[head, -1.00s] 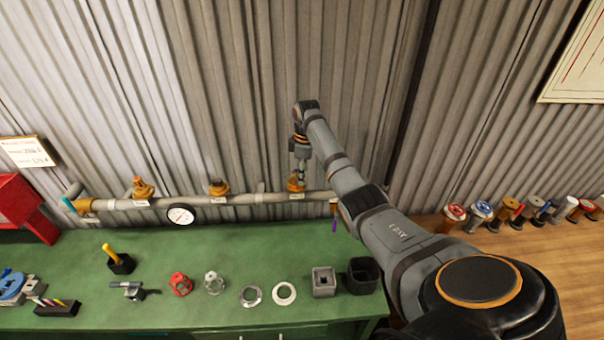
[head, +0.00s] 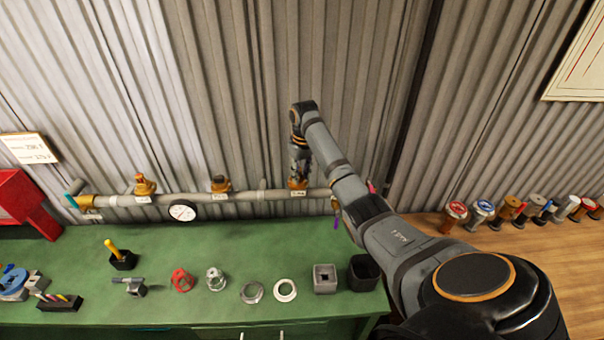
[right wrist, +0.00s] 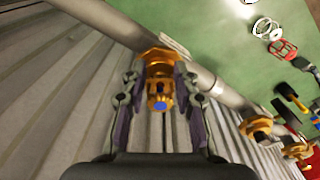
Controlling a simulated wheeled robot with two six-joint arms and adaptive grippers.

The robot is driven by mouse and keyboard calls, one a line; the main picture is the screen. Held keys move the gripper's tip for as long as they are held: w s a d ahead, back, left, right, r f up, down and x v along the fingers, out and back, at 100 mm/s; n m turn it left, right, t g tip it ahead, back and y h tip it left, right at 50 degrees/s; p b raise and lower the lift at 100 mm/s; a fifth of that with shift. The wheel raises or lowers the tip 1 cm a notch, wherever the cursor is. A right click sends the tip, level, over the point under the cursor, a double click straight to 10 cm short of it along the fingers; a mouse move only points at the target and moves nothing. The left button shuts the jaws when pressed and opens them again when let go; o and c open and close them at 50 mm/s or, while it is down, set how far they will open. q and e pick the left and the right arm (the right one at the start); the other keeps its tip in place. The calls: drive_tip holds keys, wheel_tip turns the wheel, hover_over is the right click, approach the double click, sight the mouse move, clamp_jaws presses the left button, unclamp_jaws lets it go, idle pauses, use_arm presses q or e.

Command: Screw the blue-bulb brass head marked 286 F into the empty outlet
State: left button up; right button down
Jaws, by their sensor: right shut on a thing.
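The brass head (right wrist: 158,86) shows its blue bulb end (right wrist: 160,104) between the fingers of my right gripper (right wrist: 160,80) in the right wrist view. The gripper is shut on it. The head is in line with the brass outlet (right wrist: 158,55) on the grey pipe, which shows as the rightmost outlet (head: 297,184) in the head view. I cannot tell how deep its thread sits or read its marking. In the head view my right gripper (head: 299,163) points down at this outlet and hides the head. My left gripper is not in view.
The green bench (head: 190,305) holds rings, cages and boxes. Several valves (head: 455,212) stand on the wooden surface at right. The corrugated wall is close behind.

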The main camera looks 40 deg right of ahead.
drive_tip(key=shift+f, duration=0.1)
drive_tip(key=m, duration=0.3)
drive_tip(key=a+m, duration=0.1)
drive_tip(key=m, duration=0.1)
drive_tip(key=shift+m, duration=0.4)
drive_tip(key=c, duration=1)
unclamp_jaws()
drive_tip(key=shift+d, duration=0.1)
drive_tip(key=shift+c, duration=0.2)
drive_tip(key=n, duration=0.3)
drive_tip(key=d+n, duration=0.1)
drive_tip(key=n, duration=0.4)
drive_tip(key=shift+w+d+n, duration=0.1)
drive_tip(key=shift+d+n, duration=0.15)
drive_tip(key=shift+n, duration=0.15)
drive_tip(key=n, duration=0.3)
drive_tip(key=shift+w+d, duration=0.15)
drive_tip(key=shift+d, duration=0.1)
